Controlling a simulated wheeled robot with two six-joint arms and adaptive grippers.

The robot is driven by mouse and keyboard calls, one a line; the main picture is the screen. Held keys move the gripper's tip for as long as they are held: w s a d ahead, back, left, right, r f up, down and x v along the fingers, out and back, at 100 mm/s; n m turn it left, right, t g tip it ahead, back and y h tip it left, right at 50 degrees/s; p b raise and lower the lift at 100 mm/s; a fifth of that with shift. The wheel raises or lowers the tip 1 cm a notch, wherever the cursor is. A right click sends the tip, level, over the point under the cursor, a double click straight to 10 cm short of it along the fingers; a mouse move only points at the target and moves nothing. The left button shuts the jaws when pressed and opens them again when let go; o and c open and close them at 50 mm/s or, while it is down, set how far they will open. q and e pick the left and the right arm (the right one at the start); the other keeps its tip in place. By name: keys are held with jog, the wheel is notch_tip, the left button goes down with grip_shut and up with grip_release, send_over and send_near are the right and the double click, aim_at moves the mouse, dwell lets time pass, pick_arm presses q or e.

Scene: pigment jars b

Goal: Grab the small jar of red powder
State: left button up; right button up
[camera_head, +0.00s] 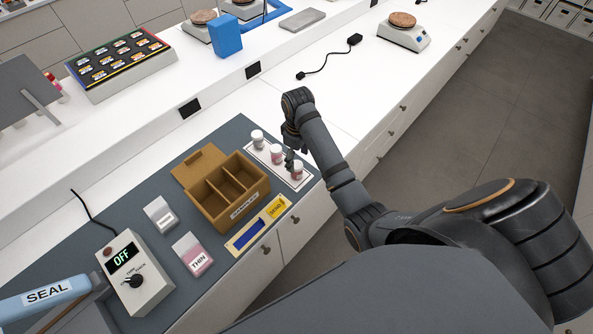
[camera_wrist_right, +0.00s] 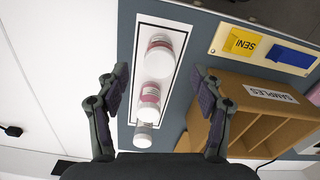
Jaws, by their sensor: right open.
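Three small white-lidded jars stand in a row on a white card (camera_head: 307,179). The front jar (camera_head: 297,172) and the middle jar (camera_head: 277,156) show pinkish-red contents; the back jar (camera_head: 257,139) looks greyish. In the right wrist view the front jar (camera_wrist_right: 158,62) and middle jar (camera_wrist_right: 149,100) lie between the finger lines, with the back jar (camera_wrist_right: 142,136) nearest the palm. I cannot tell which pinkish-red one is the red powder. My right gripper (camera_head: 289,160) is open and empty above the row; its fingers (camera_wrist_right: 160,75) flank the jars without visible contact. My left gripper is out of view.
An open cardboard box (camera_head: 224,212) marked SAMPLES stands left of the jars. A THIN packet (camera_head: 192,254) and a control box reading OFF (camera_head: 134,272) are further left.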

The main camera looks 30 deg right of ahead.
aim_at(297, 164)
jog(key=shift+f+p, duration=0.2)
jog(key=shift+p, duration=0.15)
notch_tip(297, 164, down, 4)
jog(key=shift+f+p, duration=0.1)
jog(key=shift+p, duration=0.75)
jog(key=shift+w+f, duration=0.1)
jog(key=shift+f, duration=0.2)
jog(key=c, duration=1.3)
jog(key=shift+o, duration=0.2)
jog(key=shift+r, duration=0.15)
